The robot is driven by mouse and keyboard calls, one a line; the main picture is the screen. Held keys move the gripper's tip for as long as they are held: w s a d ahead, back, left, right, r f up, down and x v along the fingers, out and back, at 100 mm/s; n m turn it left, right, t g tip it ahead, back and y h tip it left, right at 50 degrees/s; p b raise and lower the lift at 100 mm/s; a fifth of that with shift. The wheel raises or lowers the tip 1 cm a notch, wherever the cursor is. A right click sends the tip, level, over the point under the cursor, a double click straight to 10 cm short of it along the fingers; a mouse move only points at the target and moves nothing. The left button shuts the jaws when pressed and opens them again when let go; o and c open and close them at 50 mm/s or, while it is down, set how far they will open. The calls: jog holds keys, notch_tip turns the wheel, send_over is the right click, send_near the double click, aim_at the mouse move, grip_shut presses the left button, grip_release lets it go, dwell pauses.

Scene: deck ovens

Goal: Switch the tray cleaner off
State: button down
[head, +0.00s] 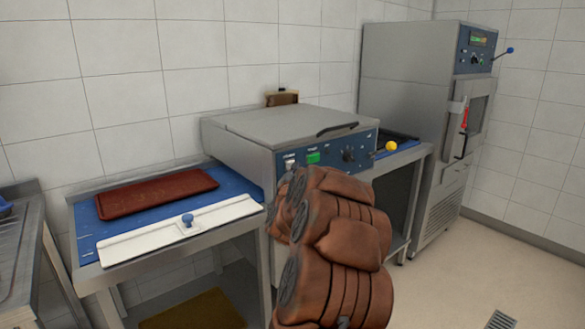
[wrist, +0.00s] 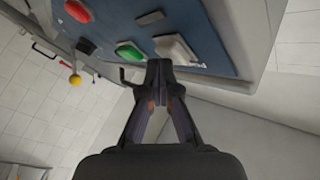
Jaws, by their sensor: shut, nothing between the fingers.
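The tray cleaner (head: 290,125) is the steel machine with a closed lid and a blue front panel (head: 330,152). In the head view my arm hides the gripper.
A tall steel cabinet (head: 405,80) stands at right. Open floor lies at front right.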

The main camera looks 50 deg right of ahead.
jog(key=s+a+b, duration=0.1)
jog(key=s+b, duration=0.3)
jog(key=s, duration=0.1)
jog(key=shift+s+a, duration=0.3)
jog(key=shift+s, duration=0.1)
dwell(0.5)
